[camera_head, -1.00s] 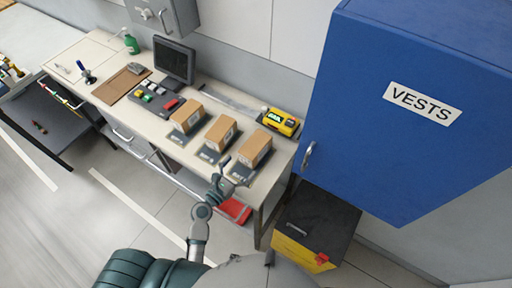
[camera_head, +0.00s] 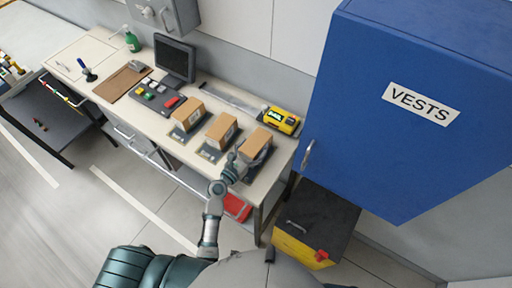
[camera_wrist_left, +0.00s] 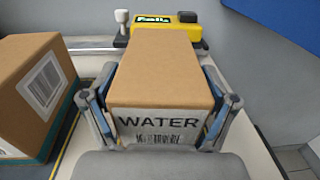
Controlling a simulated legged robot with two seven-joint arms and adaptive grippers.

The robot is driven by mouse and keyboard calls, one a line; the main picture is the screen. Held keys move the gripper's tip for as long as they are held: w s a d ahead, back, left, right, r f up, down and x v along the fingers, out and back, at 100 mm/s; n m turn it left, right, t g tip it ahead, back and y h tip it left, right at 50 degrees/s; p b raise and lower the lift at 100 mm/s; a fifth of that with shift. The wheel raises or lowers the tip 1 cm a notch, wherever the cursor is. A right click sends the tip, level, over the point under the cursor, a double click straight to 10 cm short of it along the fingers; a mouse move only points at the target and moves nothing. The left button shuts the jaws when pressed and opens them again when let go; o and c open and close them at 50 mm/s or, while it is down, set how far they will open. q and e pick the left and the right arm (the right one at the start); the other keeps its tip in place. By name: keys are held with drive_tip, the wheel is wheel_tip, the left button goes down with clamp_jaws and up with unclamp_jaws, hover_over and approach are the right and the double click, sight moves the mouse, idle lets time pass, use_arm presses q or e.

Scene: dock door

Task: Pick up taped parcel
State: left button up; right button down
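Three brown box parcels stand in a row on dark pads on the bench: a left one (camera_head: 189,114), a middle one (camera_head: 221,131) and a right one (camera_head: 257,142). I cannot make out tape on any of them. My left gripper (camera_head: 247,161) is at the right parcel, with one finger along each side of it. In the left wrist view the right parcel (camera_wrist_left: 165,75) reads WATER on its near face and sits between the spread fingers. I see no firm grip on it. The middle parcel (camera_wrist_left: 38,95) is close to the left finger. My right gripper is out of view.
A yellow device (camera_head: 280,121) is just behind the right parcel. A blue VESTS cabinet (camera_head: 400,100) hangs close on the right. A monitor (camera_head: 175,60) and a dark tray with coloured items (camera_head: 158,97) are on the left of the bench (camera_head: 112,47). A black-and-yellow bin (camera_head: 315,220) stands below.

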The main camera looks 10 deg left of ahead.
sight(253, 145)
use_arm(q)
drive_tip(key=c, duration=0.9)
drive_tip(key=shift+r, duration=0.1)
drive_tip(key=shift+r, duration=0.6)
wheel_tip(253, 145, up, 2)
drive_tip(key=shift+w+r+p, duration=0.1)
drive_tip(key=shift+r+p, duration=0.05)
drive_tip(key=shift+p, duration=0.45)
drive_tip(key=v, duration=0.5)
drive_tip(key=d+r+b+v, duration=0.1)
drive_tip(key=v, duration=0.4)
drive_tip(key=b+v, duration=0.1)
drive_tip(key=v, duration=0.5)
drive_tip(key=shift+s+d+r, duration=0.2)
drive_tip(key=shift+s+r, duration=0.05)
drive_tip(key=shift+s, duration=0.1)
drive_tip(key=shift+c, duration=0.2)
drive_tip(key=shift+s, duration=0.2)
